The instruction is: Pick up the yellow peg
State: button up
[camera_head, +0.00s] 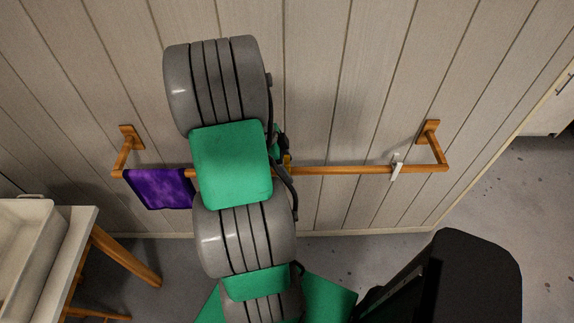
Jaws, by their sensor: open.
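A small yellow bit, likely the yellow peg (287,160), shows at the wooden rail (340,170) just right of my arm. Most of it is hidden, so I cannot tell how it sits on the rail. My gripper (282,148) is mostly hidden behind my grey and green arm; only a dark and green part of it shows beside the yellow bit. I cannot see its fingertips clearly, nor whether they touch the peg.
A white peg (397,168) is clipped on the rail toward its right end. A purple cloth (160,188) hangs at the left end. The rail is fixed to a panelled wall (350,80). A white basin on a wooden-legged stand (75,235) is at lower left.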

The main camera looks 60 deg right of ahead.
jog(key=shift+s+f, duration=0.15)
jog(key=shift+f, duration=0.35)
jog(key=shift+c, duration=0.5)
jog(key=c, duration=1.3)
jog(key=shift+r+p, duration=1.5)
jog(key=shift+r, duration=6.55)
